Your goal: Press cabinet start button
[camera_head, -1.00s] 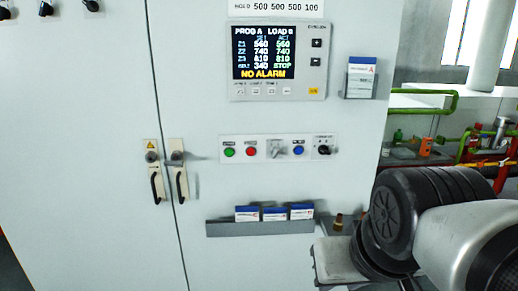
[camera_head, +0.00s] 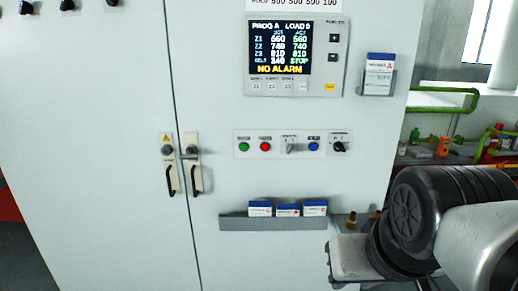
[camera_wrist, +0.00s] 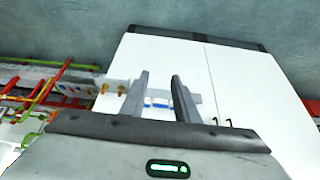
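The green start button (camera_head: 244,147) is the leftmost control on a small panel (camera_head: 274,150) on the pale cabinet (camera_head: 110,130). A red button (camera_head: 265,147) is just right of it, then a selector, a blue button and a black knob. My gripper (camera_wrist: 160,76) is open and empty in the wrist view, its two fingers apart and pointing toward the cabinet. In the head view my arm is at the lower right, clear of the button panel, and the fingers cannot be made out. The start button cannot be made out in the wrist view.
A display (camera_head: 293,54) reading NO ALARM is above the panel. A shelf (camera_head: 273,223) with blue-white boxes is below it. A card holder (camera_head: 377,82) is at the upper right. Door handles (camera_head: 196,176) are to the left. Pipes and bottles are beyond the cabinet's right edge.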

